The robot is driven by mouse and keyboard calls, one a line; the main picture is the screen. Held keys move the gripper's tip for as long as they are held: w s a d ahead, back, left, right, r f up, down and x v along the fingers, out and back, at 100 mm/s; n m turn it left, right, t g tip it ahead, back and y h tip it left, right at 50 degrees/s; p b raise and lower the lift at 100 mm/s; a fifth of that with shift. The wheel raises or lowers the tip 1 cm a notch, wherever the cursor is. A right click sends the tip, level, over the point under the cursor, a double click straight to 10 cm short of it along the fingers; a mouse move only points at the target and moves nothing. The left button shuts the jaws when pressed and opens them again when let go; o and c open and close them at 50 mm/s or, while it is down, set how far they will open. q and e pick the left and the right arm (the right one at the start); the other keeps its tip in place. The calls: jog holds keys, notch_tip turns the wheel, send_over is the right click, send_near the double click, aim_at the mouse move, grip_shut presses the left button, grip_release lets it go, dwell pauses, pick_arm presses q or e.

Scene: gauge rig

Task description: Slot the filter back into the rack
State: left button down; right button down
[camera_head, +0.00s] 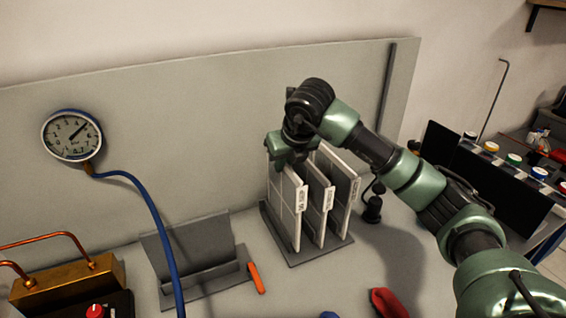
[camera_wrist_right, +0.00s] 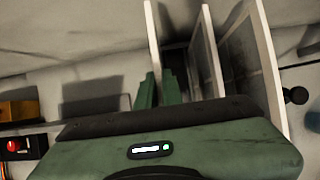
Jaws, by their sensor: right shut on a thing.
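A rack (camera_head: 320,250) with a flat grey base stands on the bench and carries three upright white-edged filter panels. The left filter (camera_head: 284,205) has a label on its front edge, and its lower end is at the rack base. The middle filter (camera_head: 319,205) and right filter (camera_head: 345,190) stand beside it. My right gripper (camera_head: 290,160) is at the top of the left filter, shut on it. In the right wrist view, my fingers (camera_wrist_right: 159,90) are at the left filter (camera_wrist_right: 152,40). I cannot tell how fully it is seated. My left gripper is not in view.
A pressure gauge (camera_head: 71,135) with a blue hose (camera_head: 150,205) is at the left. A grey angled holder (camera_head: 195,255), an orange-handled item (camera_head: 256,278) and a red item (camera_head: 386,303) are nearby. A small black device (camera_head: 372,205) stands right of the rack.

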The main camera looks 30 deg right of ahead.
jog(key=shift+f+b, duration=1.1)
jog(key=shift+f, duration=0.35)
jog(key=c, duration=1.5)
grip_release()
jog(key=shift+r, duration=0.1)
jog(key=b+v, duration=0.1)
jog(key=v, duration=0.7)
